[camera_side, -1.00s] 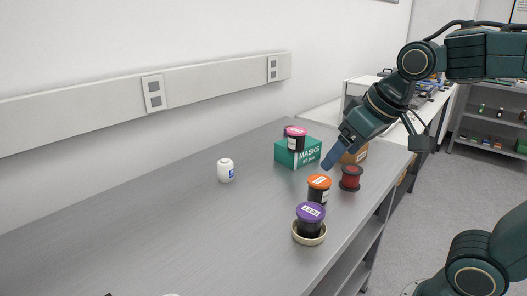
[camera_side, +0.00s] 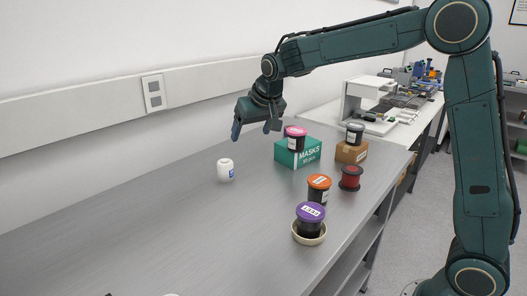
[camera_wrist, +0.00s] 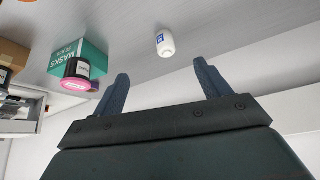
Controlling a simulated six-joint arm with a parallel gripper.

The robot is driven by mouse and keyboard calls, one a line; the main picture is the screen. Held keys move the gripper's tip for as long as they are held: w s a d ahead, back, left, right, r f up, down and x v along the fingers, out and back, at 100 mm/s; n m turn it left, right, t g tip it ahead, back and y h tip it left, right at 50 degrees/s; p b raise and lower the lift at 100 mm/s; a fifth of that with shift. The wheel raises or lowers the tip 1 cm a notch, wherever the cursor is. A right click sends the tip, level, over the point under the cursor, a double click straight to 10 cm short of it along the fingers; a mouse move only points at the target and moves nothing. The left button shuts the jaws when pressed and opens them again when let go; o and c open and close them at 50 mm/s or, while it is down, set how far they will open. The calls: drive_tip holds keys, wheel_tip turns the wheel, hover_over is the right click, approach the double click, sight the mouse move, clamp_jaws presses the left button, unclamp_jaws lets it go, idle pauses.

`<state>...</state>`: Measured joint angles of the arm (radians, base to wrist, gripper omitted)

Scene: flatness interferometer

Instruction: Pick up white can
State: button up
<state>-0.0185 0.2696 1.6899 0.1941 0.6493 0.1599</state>
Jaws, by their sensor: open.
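The white can (camera_side: 226,170) stands upright on the grey bench, with a small blue label on its side. It also shows in the wrist view (camera_wrist: 165,43), beyond and between the two fingers. My gripper (camera_side: 252,132) is open and empty, above the bench and higher than the can, a little to its right in the side view. In the wrist view my gripper (camera_wrist: 163,85) has its blue fingers spread wide, and they do not touch the can.
A green masks box (camera_side: 298,153) has a pink-lidded jar (camera_side: 296,138) on or against it. An orange-lidded jar (camera_side: 319,188), a purple-lidded jar (camera_side: 310,220) in a shallow dish, and a red spool (camera_side: 350,178) stand to the right. The bench left of the can is clear.

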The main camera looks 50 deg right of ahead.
drive_tip(key=m, duration=0.1)
approach(226, 164)
drive_tip(key=a, duration=0.1)
drive_tip(key=shift+s+r+h, duration=0.2)
drive_tip(key=shift+r+h, duration=0.1)
drive_tip(key=shift+w+f, duration=0.1)
drive_tip(key=x, duration=0.8)
drive_tip(key=shift+d+f, duration=0.1)
drive_tip(key=shift+f, duration=0.05)
drive_tip(key=shift+w, duration=0.1)
drive_tip(key=shift+d+x, duration=0.1)
drive_tip(key=shift+x, duration=1.2)
drive_tip(key=shift+d+x, duration=0.15)
drive_tip(key=shift+x, duration=1.1)
drive_tip(key=shift+c, duration=0.5)
drive_tip(key=c, duration=1)
